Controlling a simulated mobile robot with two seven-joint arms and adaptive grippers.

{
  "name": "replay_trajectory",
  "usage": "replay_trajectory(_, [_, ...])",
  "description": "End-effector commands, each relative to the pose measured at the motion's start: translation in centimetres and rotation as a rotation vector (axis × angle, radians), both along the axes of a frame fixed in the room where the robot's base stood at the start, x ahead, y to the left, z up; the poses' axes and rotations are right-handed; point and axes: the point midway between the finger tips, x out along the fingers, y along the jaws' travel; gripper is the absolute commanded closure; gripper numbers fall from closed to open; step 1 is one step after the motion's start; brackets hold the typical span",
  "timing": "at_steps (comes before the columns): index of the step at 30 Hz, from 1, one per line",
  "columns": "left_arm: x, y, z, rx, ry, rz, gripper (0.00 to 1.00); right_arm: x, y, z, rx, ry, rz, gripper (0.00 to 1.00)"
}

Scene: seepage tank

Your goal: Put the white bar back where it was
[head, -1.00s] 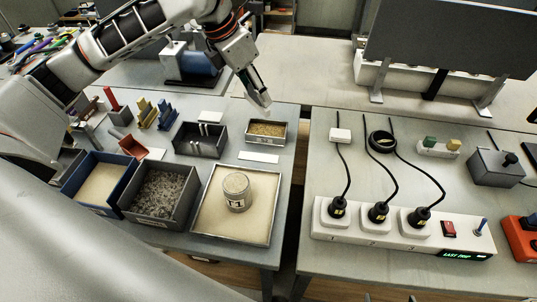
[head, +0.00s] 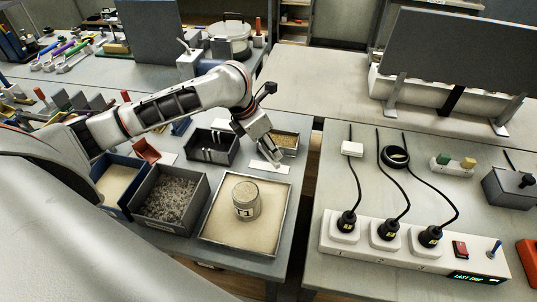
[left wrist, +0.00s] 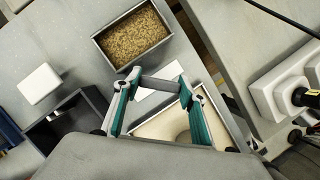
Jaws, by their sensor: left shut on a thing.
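In the head view this gripper (head: 272,157) points down over a flat white plate (head: 283,171), between the small grain box and the sand tray. The plate (left wrist: 166,73) shows partly behind the bar in the left wrist view. The bar is hard to make out in the head view. I cannot tell whether it touches the plate. My right gripper is not in view.
A sand tray (head: 212,236) holding a jar labelled T1 (head: 246,199) stands in front. The grain box (head: 290,151) is just behind; a dark box (head: 215,157) is to the left. A gap separates this table from the one with the power strip (head: 400,258).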

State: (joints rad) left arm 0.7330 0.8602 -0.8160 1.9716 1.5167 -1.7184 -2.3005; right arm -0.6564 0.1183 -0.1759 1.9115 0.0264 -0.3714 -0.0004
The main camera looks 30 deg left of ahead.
Motion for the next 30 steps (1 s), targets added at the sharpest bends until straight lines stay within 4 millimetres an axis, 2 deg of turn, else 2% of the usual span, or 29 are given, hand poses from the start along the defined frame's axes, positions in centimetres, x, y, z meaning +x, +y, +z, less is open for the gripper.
replay_trajectory(6, [-0.1, 0.0, -2.9, -0.002, 0.005, 0.002, 0.89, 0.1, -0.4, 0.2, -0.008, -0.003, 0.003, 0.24])
replay_trajectory(9, [-0.1, 0.0, -3.7, 0.0, 0.002, 0.001, 0.89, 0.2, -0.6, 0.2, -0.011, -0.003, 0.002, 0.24])
replay_trajectory(21, [0.0, 0.0, -4.1, 0.001, 0.002, 0.001, 0.89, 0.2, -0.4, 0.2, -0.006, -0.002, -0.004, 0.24])
replay_trajectory(22, [0.0, 0.0, -4.1, 0.001, 0.002, 0.001, 0.54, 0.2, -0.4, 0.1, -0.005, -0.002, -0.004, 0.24])
replay_trajectory(23, [0.0, 0.0, -4.1, 0.001, 0.002, 0.001, 0.46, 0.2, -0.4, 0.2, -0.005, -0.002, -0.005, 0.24])
replay_trajectory(24, [0.0, 0.0, -4.1, 0.001, 0.002, 0.001, 0.42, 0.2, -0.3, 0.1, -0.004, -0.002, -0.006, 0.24])
replay_trajectory(30, [0.0, 0.0, -4.1, 0.001, 0.002, 0.001, 0.42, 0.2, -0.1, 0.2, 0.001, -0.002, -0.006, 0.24])
